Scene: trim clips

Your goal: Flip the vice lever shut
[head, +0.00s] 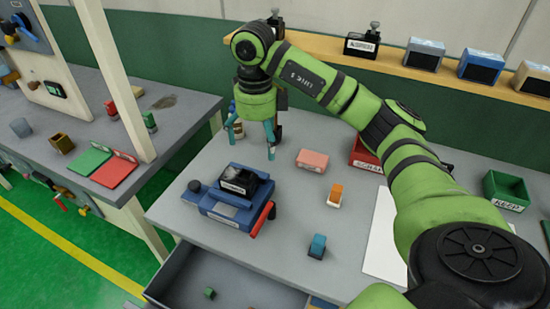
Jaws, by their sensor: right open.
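The blue vice (222,208) sits on the grey bench, with a black labelled block (240,181) on top between its jaws. Its red lever (262,219) is on the vice's right side, slanting down toward the front edge. A dark round knob (194,186) is at its left. My right gripper (251,146) points down above and behind the vice, with its teal fingers spread and nothing between them. It is apart from the lever. My left gripper is not in view.
A pink block (312,160), an orange-and-white clip (335,195) and a blue clip (317,246) lie right of the vice. A red bin (366,156) and green bin (507,190) stand farther right. An open drawer (190,282) juts out in front.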

